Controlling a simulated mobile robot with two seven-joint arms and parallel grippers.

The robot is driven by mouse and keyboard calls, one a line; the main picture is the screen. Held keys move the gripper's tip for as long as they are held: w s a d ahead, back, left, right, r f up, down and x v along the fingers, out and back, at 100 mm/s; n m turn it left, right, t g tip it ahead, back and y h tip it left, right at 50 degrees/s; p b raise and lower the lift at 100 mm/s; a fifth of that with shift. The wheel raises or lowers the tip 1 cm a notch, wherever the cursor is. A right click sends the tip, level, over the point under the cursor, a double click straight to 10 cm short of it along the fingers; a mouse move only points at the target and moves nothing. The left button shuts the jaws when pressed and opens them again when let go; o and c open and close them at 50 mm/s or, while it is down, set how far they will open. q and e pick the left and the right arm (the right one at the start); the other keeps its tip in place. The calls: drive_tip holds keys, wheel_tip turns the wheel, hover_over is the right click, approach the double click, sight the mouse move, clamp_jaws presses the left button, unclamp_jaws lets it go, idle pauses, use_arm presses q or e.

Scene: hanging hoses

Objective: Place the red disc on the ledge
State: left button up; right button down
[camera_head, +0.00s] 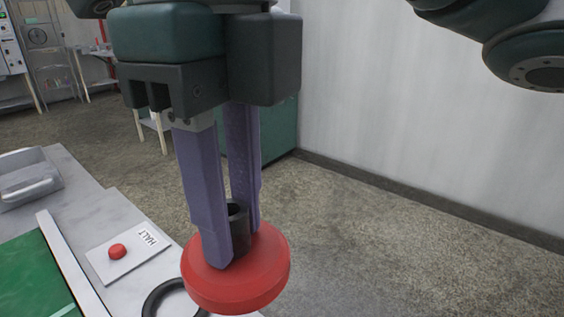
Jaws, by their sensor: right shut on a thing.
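The red disc (262,277) hangs flat at the lower middle, with a dark hub (237,222) standing up from its centre. My right gripper (236,238) comes down from above, and its two long purple fingers are shut on the hub. The disc shows in front of the right edge of a grey bench, and the gap between them is hard to judge. I cannot tell which surface is the ledge. My left gripper is not in view.
Open floor and a white wall (400,110) lie to the right.

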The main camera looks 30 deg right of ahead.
sight(242, 285)
drive_tip(key=shift+w+d, duration=0.1)
drive_tip(key=shift+w, duration=0.05)
drive_tip(key=shift+f, duration=0.25)
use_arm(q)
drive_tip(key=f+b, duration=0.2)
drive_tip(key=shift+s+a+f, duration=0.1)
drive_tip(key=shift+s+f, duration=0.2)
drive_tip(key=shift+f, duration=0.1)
use_arm(e)
drive_tip(key=f, duration=0.6)
drive_tip(key=shift+s+f, duration=0.2)
drive_tip(key=shift+s, duration=0.15)
use_arm(q)
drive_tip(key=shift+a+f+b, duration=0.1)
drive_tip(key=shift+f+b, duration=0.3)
drive_tip(key=shift+b, duration=0.3)
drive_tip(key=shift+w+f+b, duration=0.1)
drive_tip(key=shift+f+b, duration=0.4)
use_arm(e)
drive_tip(key=shift+w+f, duration=0.15)
drive_tip(key=shift+f, duration=6.5)
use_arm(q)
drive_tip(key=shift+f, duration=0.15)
use_arm(e)
drive_tip(key=shift+f, duration=0.15)
drive_tip(key=c, duration=0.7)
unclamp_jaws()
